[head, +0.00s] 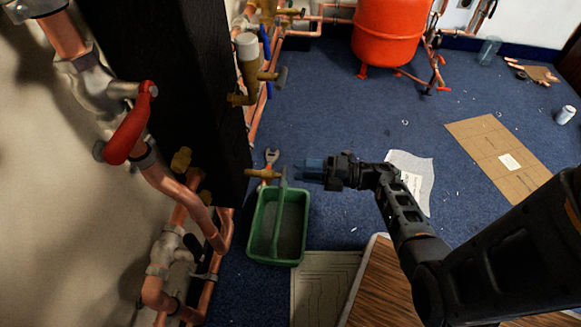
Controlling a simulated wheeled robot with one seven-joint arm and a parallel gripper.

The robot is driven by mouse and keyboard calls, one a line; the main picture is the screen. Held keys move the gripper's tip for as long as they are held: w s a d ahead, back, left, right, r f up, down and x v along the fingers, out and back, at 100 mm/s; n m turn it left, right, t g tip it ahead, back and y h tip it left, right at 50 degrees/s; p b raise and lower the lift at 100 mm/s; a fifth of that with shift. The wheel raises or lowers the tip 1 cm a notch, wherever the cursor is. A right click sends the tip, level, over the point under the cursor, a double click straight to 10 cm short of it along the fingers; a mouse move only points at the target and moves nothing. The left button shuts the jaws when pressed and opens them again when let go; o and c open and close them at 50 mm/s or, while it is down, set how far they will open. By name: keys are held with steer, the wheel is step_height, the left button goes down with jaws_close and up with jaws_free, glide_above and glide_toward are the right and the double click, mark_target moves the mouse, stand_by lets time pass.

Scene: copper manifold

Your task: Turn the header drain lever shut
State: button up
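A red-handled lever (128,128) sits on a valve in the copper pipe at the left, its handle slanting down to the left. A brass valve with a grey lever (284,177) sticks out to the right of the black column, above the green tote; its lever looks upright. A similar brass valve with a grey lever (281,77) is higher up. I cannot tell for sure which is the header drain lever. My gripper (297,170) points left, its bluish fingers close beside the lower grey lever. Contact and finger gap cannot be made out.
The black column (190,70) and copper pipes (205,222) block the left. A wooden surface (370,280) is below my arm. A red tank (388,35) stands at the back.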

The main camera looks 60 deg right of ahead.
steer(key=shift+v, duration=1.2)
steer(key=s+a+r+m+g+h, duration=0.1)
steer(key=s+a+r+m+h, duration=0.2)
steer(key=s+a+r+m, duration=0.7)
steer(key=s+a+r+m+g+h, duration=0.1)
steer(key=s+a+r+m+h, duration=0.2)
steer(key=s+a+r+m, duration=0.75)
steer(key=w+a+r+p, duration=0.2)
steer(key=r+p, duration=1.3)
steer(key=r, duration=0.1)
steer(key=w+a+r+p, duration=0.1)
steer(key=w+r+p, duration=0.1)
steer(key=r+p, duration=1.3)
steer(key=shift+a+r+m, duration=0.4)
steer(key=shift+r+m, duration=0.05)
steer(key=shift+r, duration=0.3)
